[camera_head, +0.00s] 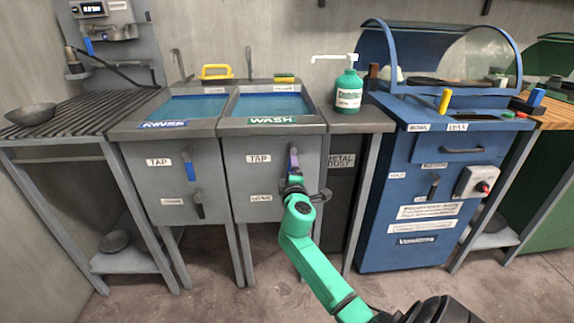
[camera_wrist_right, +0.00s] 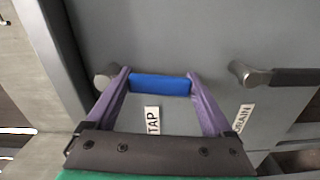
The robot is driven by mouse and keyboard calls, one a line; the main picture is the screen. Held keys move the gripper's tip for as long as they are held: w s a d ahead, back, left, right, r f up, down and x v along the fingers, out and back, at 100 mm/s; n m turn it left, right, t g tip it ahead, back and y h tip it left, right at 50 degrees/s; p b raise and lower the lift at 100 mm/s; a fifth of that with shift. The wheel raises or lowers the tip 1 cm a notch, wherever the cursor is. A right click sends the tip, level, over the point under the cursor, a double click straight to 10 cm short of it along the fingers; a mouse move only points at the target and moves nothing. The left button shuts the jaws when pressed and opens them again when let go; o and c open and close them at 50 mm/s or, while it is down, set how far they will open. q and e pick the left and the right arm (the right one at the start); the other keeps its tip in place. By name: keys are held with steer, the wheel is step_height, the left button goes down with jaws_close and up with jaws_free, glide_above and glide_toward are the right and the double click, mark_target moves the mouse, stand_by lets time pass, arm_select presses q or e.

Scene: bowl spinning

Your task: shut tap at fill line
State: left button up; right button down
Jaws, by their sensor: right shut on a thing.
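The wash sink (camera_head: 228,121) is labelled WASH and holds blue water (camera_head: 270,103). No fill line can be made out. On its front is the tap lever, which shows in the right wrist view as a blue grip (camera_wrist_right: 161,85). My right gripper (camera_head: 293,160) is at the tap lever. In the right wrist view its purple fingers (camera_wrist_right: 161,80) are shut on the blue grip, one at each end. The wash drain lever (camera_wrist_right: 285,77) has a dark grip and stands apart from the fingers. My left gripper is not in view.
The rinse sink (camera_head: 150,132), also holding blue water, stands at left with its own levers. A green soap bottle (camera_head: 348,90) stands right of the wash sink. A blue machine (camera_head: 400,230) stands farther right. A metal bowl (camera_head: 30,115) sits on the left rack.

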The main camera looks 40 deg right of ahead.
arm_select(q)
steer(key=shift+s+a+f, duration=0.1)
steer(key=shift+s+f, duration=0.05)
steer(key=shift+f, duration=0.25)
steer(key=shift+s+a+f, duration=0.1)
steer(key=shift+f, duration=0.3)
arm_select(e)
steer(key=shift+s+d+f+n, duration=0.2)
steer(key=shift+d+n, duration=0.1)
steer(key=shift+n, duration=0.5)
jaws_free()
steer(key=shift+r, duration=0.1)
arm_select(q)
steer(key=shift+p, duration=0.3)
arm_select(e)
steer(key=shift+s, duration=0.1)
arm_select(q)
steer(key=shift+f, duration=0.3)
arm_select(e)
steer(key=v, duration=1.4)
steer(key=shift+s+a, duration=0.15)
steer(key=shift+a, duration=0.05)
